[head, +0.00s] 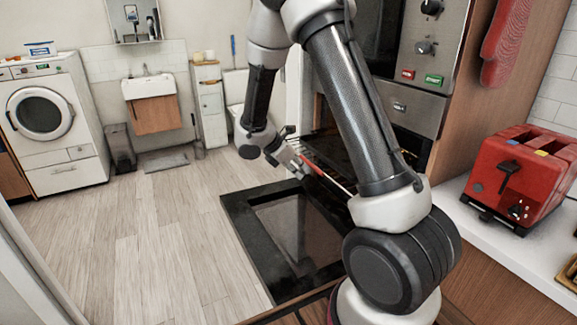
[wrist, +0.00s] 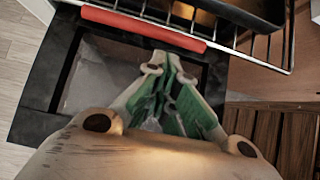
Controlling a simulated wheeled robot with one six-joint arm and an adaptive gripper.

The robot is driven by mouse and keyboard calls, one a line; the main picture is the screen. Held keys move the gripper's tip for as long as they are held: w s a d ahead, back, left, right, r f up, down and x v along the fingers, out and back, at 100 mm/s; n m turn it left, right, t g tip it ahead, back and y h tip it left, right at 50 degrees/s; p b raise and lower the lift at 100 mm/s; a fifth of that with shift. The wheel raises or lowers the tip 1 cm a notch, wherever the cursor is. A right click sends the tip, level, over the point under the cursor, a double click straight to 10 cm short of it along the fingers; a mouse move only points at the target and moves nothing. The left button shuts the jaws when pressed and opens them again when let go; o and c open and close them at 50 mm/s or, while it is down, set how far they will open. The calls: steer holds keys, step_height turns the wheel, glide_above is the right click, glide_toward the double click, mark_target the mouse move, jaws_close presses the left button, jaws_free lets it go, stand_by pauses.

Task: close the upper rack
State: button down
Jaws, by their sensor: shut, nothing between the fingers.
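The upper rack is a wire rack with a red front strip (head: 318,168), sticking out of the open oven behind my arm. In the wrist view its red strip (wrist: 143,29) crosses the top, with wires running back into the oven. My gripper (head: 300,172) is at the rack's front edge. In the wrist view its green-padded fingers (wrist: 172,68) are shut and empty, with the tips just below the red strip. I cannot tell whether they touch it. My arm hides much of the rack and oven opening.
The black oven door (head: 240,215) with its glass pane is folded down in front of the oven. A dark tray (wrist: 240,14) shows by the rack. A red toaster (head: 520,172) stands on the right counter. The wooden floor at left is clear.

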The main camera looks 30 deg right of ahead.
steer(key=shift+d+f, duration=0.15)
steer(key=shift+d, duration=0.6)
steer(key=d, duration=1.7)
steer(key=w+d, duration=0.1)
steer(key=d, duration=0.8)
steer(key=shift+a, duration=0.35)
steer(key=a, duration=0.3)
steer(key=shift+a+r, duration=0.1)
steer(key=shift+r, duration=0.3)
steer(key=v, duration=1)
steer(key=shift+s+a, duration=0.1)
